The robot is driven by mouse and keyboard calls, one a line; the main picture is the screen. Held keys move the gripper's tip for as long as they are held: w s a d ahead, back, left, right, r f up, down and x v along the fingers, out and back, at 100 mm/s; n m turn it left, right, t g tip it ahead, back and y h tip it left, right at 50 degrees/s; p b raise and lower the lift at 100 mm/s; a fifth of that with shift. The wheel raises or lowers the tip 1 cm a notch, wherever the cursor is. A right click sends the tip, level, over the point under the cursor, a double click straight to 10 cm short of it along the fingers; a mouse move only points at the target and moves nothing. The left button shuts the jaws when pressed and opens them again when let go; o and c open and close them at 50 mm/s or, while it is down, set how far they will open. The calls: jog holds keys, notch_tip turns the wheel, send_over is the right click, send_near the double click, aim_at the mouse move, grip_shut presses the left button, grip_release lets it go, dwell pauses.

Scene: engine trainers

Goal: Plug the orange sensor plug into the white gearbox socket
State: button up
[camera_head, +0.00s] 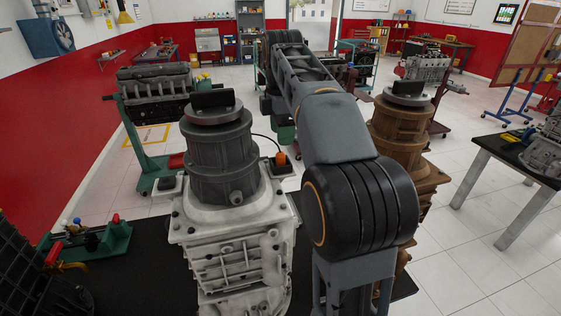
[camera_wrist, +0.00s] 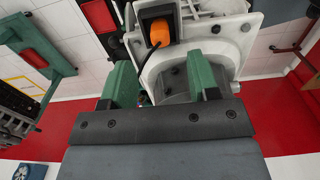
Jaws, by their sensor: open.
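The white gearbox (camera_head: 235,250) stands on a black bench top, with a dark grey cylinder (camera_head: 218,158) on it. The orange sensor plug (camera_head: 280,158) sits at a dark block (camera_head: 280,169) on the gearbox's right rear corner; a thin black cable runs from it. How deep it sits cannot be told. Another dark square block (camera_head: 168,187) is at the left corner. Which block is the socket is unclear. In the wrist view, the plug (camera_wrist: 160,33) shows beyond and between the green fingers of my gripper (camera_wrist: 160,72), which is open and empty.
A brown gearbox (camera_head: 395,125) stands just right of the white one, partly behind my arm. A green fixture with valves (camera_head: 90,240) and a dark ribbed part (camera_head: 35,270) lie to the left. A grey engine on a green stand (camera_head: 155,90) is behind.

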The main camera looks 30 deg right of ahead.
aim_at(281, 152)
jog(key=shift+f, duration=0.7)
jog(key=shift+f, duration=0.1)
jog(key=shift+a+f+p, duration=0.15)
jog(key=shift+f+p, duration=0.25)
jog(key=shift+f, duration=2.1)
jog(key=c, duration=1)
jog(key=shift+r, duration=0.1)
notch_tip(281, 152, up, 10)
jog(key=shift+f, duration=0.1)
